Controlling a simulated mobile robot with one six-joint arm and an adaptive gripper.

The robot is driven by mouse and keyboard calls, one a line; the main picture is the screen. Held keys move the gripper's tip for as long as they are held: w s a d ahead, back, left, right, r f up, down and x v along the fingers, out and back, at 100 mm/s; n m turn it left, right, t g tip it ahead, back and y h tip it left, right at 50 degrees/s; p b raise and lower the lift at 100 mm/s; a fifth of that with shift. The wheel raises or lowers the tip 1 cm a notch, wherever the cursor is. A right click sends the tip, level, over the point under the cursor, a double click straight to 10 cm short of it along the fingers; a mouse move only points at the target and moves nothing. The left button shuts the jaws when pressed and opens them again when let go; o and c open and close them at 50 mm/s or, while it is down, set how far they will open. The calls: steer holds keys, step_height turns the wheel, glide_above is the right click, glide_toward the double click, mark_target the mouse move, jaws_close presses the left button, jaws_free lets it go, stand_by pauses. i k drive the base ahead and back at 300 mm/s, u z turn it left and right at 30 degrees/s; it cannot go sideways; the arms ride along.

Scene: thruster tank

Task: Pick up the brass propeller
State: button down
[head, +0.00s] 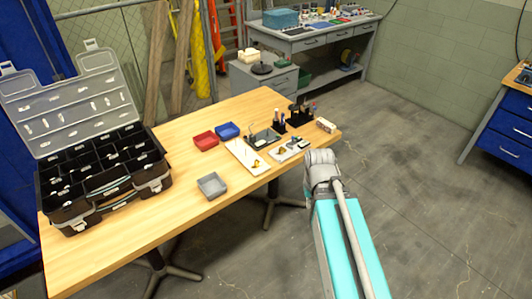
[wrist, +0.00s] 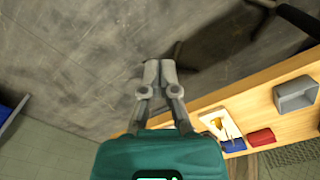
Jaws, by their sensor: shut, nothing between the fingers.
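A small brass-yellow piece (head: 256,163) lies on a white board (head: 240,153) on the wooden table; it is too small to tell surely that it is the propeller. A second white board (head: 286,154) to its right bears small dark and yellowish parts. In the wrist view, a yellow piece (wrist: 217,127) shows on a white board near the table edge. My gripper (wrist: 159,66) is shut and empty, over the grey floor beside the table edge in that view. In the head view, my arm reaches up near the table's right end, and its fingers are hidden.
Red (head: 205,140) and blue (head: 228,131) bins stand behind the boards, a grey bin (head: 212,186) in front. A large open black case (head: 100,180) fills the table's left end. Upright tools stand in black holders (head: 279,122) at the right. The table's front middle is clear.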

mark_target(281, 151)
steer(key=k, duration=1.35)
steer(key=u, duration=0.3)
steer(key=i, duration=1.7)
steer(key=z, duration=0.35)
